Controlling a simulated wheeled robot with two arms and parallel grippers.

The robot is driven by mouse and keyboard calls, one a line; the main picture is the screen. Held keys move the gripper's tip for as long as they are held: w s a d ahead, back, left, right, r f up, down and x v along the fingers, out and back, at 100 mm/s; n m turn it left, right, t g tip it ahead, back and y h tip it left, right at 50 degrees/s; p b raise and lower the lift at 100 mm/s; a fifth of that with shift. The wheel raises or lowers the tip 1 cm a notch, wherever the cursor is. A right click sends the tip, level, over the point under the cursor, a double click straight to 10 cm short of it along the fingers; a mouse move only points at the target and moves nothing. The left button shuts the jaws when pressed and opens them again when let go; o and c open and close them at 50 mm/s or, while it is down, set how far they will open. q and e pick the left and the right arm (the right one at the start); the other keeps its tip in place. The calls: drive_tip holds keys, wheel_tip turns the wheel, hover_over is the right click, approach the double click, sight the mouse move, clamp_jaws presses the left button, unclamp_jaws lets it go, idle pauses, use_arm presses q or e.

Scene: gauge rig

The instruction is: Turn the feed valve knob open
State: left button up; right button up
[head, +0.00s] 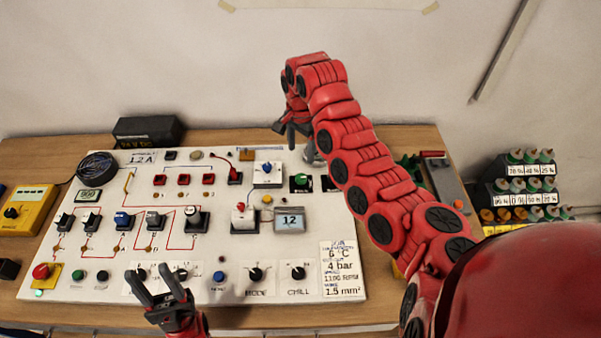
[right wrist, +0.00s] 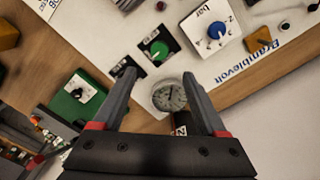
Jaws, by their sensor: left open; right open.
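A green knob (right wrist: 155,49) on a small black plate, which looks like the feed valve knob, sits near the board's edge in the right wrist view; its label is not readable. It also shows in the head view (head: 301,181), just left of my right arm. My right gripper (right wrist: 158,78) is open and empty, its fingers pointing toward the board; a round dial gauge (right wrist: 168,96) shows between them, and the green knob lies beyond the fingertips. In the head view my right gripper (head: 287,132) is above the board's back edge. My left gripper (head: 148,273) is open and empty over the board's front.
A white box with a blue knob (right wrist: 217,31), marked "bar", stands beside the green knob. A green box with a dial (right wrist: 77,96) is left of my right fingers. The white board (head: 90,230) carries several switches and knobs. A bottle rack (head: 520,185) stands at right.

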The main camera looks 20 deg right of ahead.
sight(301, 177)
drive_tip(key=f+b, duration=0.1)
drive_tip(key=f, duration=0.3)
drive_tip(key=f+b, duration=0.1)
drive_tip(key=f, duration=0.3)
drive_tip(key=shift+s+a+f, duration=0.1)
drive_tip(key=shift+s+f, duration=0.05)
drive_tip(key=shift+s, duration=0.05)
drive_tip(key=shift+w+f+p, duration=0.1)
drive_tip(key=shift+f+p, duration=0.55)
drive_tip(key=shift+f, duration=0.65)
drive_tip(key=shift+f, duration=0.1)
clamp_jaws()
